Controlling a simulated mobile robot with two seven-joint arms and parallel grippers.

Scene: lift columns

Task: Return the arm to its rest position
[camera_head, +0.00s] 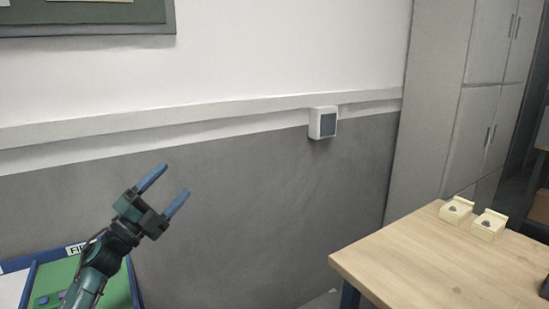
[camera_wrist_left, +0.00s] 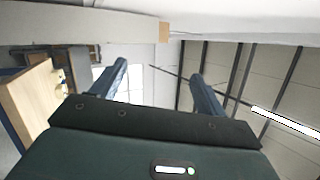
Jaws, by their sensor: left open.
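My left gripper (camera_head: 163,190) is raised at the lower left of the head view, in front of the grey lower wall. Its two blue fingers are spread apart with nothing between them. In the left wrist view the same open fingers (camera_wrist_left: 160,85) point toward the room and ceiling, and the gap between them is empty. The gripper touches nothing that I can see. My right gripper is in neither view.
A wooden table (camera_head: 420,262) stands at the right with two small cream holders near its far edge. A green board (camera_head: 55,283) with a blue frame lies below my left arm. A white wall box (camera_head: 322,122) and grey cabinets (camera_head: 430,110) are behind. The space between board and table is clear.

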